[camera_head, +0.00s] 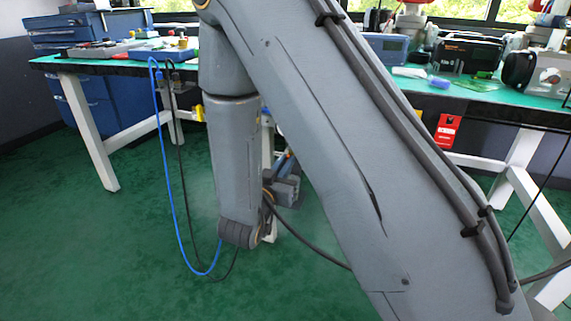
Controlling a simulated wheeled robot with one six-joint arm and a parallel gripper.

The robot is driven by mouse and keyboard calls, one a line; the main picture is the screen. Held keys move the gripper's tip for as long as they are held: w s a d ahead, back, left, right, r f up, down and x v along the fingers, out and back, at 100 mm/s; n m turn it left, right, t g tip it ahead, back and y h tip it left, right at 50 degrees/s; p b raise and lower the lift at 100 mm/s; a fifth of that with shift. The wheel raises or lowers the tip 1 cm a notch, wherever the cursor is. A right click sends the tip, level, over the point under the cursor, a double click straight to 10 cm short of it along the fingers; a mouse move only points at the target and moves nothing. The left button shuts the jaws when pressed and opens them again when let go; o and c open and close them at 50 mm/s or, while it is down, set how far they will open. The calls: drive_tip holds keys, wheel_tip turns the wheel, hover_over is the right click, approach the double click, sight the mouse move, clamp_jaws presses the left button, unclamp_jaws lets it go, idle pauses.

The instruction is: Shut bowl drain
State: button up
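My grey arm fills the middle of the head view and hides much of what lies behind it. Part of what looks like my gripper (286,188) shows beside the lower end of the arm, in front of the workbench and below its top. Its fingertips cannot be made out, so I cannot tell whether it is open or shut. A small orange and blue part (283,160) shows just above it; I cannot tell what it belongs to. I cannot pick out a bowl drain or its valve in this view.
A green-topped workbench (110,66) on white legs spans the back, holding tools and cases. Blue drawers (75,37) stand at the left. A blue cable (168,170) and a black cable hang left of my arm. A red tag (447,130) hangs at the right. Green floor is open at lower left.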

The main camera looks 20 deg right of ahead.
clamp_jaws()
drive_tip(key=shift+n+p, duration=1.5)
drive_tip(key=shift+p, duration=0.8)
drive_tip(key=o, duration=0.7)
unclamp_jaws()
drive_tip(key=shift+a, duration=0.1)
drive_tip(key=shift+p+v, duration=0.9)
drive_tip(key=shift+v, duration=3)
